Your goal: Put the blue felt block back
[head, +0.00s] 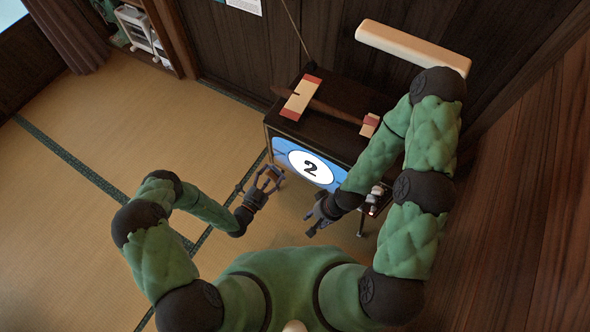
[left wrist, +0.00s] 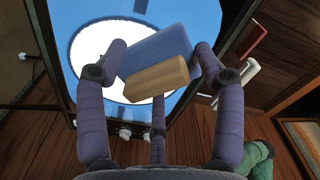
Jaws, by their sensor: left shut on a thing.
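The blue felt block (left wrist: 155,50) is between the fingers of my left gripper (left wrist: 158,75) in the left wrist view. It has a blue part and a tan, wood-like part (left wrist: 158,75) on its near side. In the head view my left gripper (head: 266,178) is shut on it in front of the dark cabinet's blue panel. There the block is small and mostly hidden by the fingers. My right gripper (head: 316,214) is lower and to the right, apart from the block; its finger opening is not clear.
The dark cabinet (head: 340,100) has a blue front panel (head: 285,153) with a white oval marked 2. A wooden bar (head: 335,107) with cream-and-red end pieces lies on top. A cream padded bar (head: 405,45) is behind. Open tatami (head: 90,200) lies at left.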

